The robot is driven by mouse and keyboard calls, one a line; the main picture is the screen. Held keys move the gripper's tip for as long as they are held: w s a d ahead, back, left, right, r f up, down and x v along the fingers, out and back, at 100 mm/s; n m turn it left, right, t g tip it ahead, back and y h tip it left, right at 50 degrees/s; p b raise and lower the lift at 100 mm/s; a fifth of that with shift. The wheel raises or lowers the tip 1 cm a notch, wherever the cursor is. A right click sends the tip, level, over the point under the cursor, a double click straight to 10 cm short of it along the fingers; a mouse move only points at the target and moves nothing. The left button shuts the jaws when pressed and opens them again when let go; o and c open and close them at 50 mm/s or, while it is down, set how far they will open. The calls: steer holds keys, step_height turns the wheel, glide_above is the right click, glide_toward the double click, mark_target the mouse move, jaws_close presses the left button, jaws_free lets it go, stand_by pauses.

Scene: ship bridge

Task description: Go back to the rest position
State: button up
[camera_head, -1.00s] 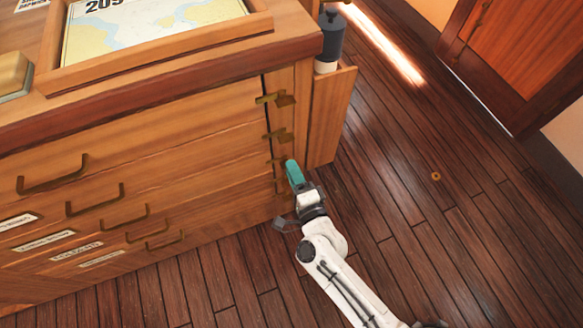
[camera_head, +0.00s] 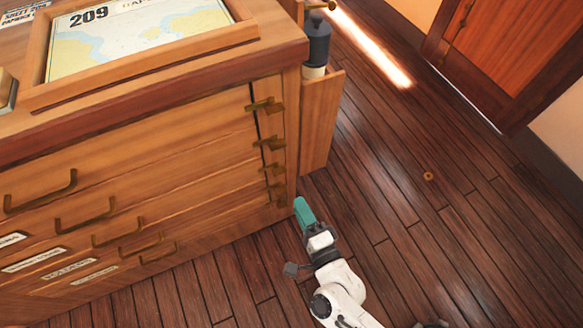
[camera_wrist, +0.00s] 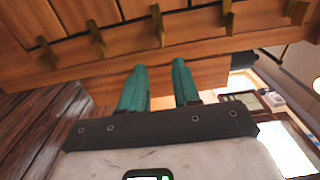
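My gripper (camera_head: 303,208) has teal fingers and is at the end of my white arm, low beside the front right corner of the wooden chart cabinet (camera_head: 150,125) in the head view. In the wrist view the two teal fingers of my gripper (camera_wrist: 159,88) stand apart with nothing between them. The cabinet's brass latches (camera_wrist: 158,24) show beyond the fingertips. I cannot see any contact between the fingers and the cabinet.
A narrow wooden panel (camera_head: 321,125) stands out at the cabinet's right side, with a dark cylinder (camera_head: 318,42) behind it. A small brass ring (camera_head: 428,176) lies on the floor. The plank floor to the right is open up to a wooden door (camera_head: 505,50).

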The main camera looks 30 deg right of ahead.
steer(key=s+d+r+n+g+y, duration=0.1)
steer(key=s+d+n+g, duration=0.4)
steer(key=s+n+g, duration=0.4)
steer(key=s+d+r+n+g+y, duration=0.1)
steer(key=s+d+r+n+g, duration=0.1)
steer(key=s+d+n+g, duration=0.5)
step_height(320, 180, up, 14)
steer(key=w+a+n+p, duration=0.1)
steer(key=a+n+p, duration=0.1)
steer(key=p, duration=1.2)
steer(key=shift+w+a+n+g, duration=0.35)
steer(key=shift+a+n+g, duration=0.05)
steer(key=shift+n, duration=0.3)
